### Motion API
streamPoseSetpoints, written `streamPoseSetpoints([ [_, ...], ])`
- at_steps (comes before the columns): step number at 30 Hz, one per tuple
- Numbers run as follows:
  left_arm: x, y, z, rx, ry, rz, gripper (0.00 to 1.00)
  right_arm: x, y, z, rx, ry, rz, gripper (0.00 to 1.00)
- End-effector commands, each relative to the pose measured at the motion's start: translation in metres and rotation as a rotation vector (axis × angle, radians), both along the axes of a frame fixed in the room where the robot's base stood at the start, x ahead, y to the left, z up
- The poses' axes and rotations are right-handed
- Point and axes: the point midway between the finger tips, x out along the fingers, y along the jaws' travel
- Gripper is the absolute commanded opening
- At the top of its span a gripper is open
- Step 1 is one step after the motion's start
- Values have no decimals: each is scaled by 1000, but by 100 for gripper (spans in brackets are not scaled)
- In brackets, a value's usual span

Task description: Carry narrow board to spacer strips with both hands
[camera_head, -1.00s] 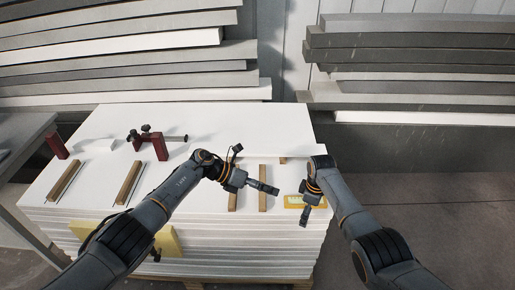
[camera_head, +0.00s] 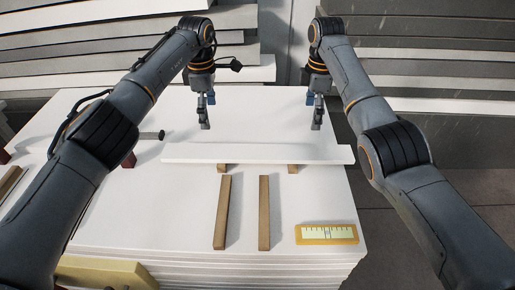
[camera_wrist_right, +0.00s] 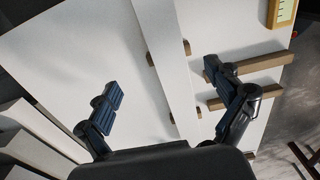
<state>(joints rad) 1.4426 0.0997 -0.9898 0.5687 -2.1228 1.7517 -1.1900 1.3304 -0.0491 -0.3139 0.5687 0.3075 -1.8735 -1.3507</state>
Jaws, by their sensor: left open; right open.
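The narrow board (camera_head: 258,154) is a long white strip across the stack. It lies over two short wooden pieces whose ends show under its near side (camera_head: 222,167) (camera_head: 293,169). It runs between the right gripper's fingers in the right wrist view (camera_wrist_right: 163,45). Two brown spacer strips lie side by side in front of it, a left one (camera_head: 222,212) and a right one (camera_head: 264,212). My left gripper (camera_head: 205,118) and right gripper (camera_head: 317,118) point down beyond the board, both open and empty. The right one's spread fingers also show in the wrist view (camera_wrist_right: 163,82).
The wide white stack (camera_head: 305,195) has free room around the strips. A dark clamp bar (camera_head: 152,135) is partly hidden behind my left arm. Stored boards (camera_head: 430,85) line the back.

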Motion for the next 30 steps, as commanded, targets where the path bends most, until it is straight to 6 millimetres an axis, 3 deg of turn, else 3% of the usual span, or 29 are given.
streamPoseSetpoints([
  [9,0,1,1,5,0,-2,92,0,0,1,0,2,2,92],
  [14,0,0,-10,4,2,-1,92,-1,0,-11,-1,4,1,92],
  [30,-2,-1,-109,2,3,0,92,-2,0,-109,-2,4,0,92],
])
